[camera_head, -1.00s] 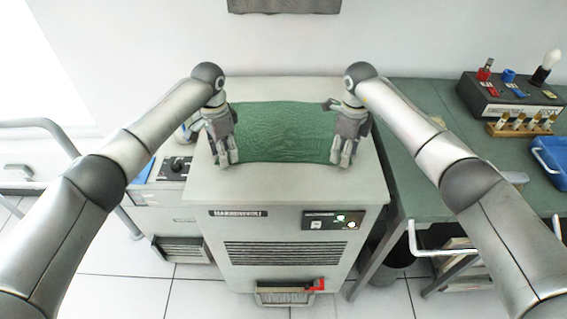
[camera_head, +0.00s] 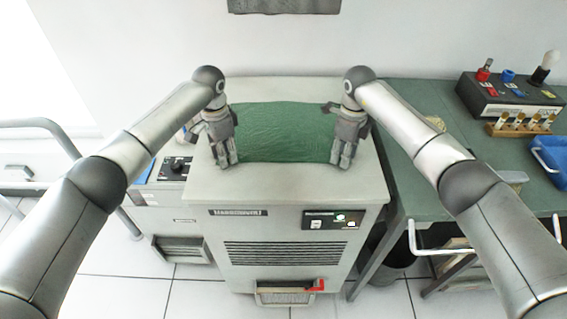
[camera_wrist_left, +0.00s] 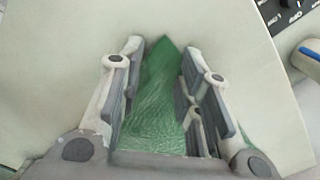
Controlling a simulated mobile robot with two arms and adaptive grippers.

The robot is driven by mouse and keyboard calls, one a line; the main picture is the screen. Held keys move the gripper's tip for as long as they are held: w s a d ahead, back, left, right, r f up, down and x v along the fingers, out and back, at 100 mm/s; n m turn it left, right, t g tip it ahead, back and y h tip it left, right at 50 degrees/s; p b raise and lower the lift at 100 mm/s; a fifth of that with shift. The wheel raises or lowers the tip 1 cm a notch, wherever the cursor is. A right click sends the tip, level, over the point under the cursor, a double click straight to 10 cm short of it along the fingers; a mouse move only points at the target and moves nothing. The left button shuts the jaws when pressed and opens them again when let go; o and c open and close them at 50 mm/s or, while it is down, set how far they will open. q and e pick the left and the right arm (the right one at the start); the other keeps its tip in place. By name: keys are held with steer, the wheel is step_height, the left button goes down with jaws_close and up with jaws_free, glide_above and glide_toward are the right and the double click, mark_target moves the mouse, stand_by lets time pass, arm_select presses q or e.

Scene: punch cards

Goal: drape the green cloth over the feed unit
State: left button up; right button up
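The green cloth (camera_head: 284,132) lies spread across the top of the feed unit (camera_head: 285,188), a light grey cabinet with a vented front. Its front edge lies behind the unit's front edge. My left gripper (camera_head: 225,163) is at the cloth's left edge. In the left wrist view its fingers (camera_wrist_left: 160,95) stand apart, with a pointed corner of the cloth (camera_wrist_left: 155,110) between them. My right gripper (camera_head: 343,162) is at the cloth's right edge, its fingertips apart. Both grippers hide parts of the cloth's side edges.
A green bench (camera_head: 425,206) stands to the right, with a dark box of coloured terminals (camera_head: 510,95), a wooden rack (camera_head: 520,125) and a blue tray (camera_head: 552,160). A lower grey unit with a knob (camera_head: 175,172) stands at the left. The unit's front top strip is bare.

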arm_select(q)
steer(key=shift+f, duration=0.1)
jaws_close()
arm_select(e)
steer(key=shift+f, duration=0.2)
jaws_close()
steer(key=shift+s, duration=0.1)
steer(key=shift+d, duration=0.1)
stand_by(0.8)
arm_select(q)
steer(key=shift+r, duration=0.2)
arm_select(e)
steer(key=shift+r, duration=0.1)
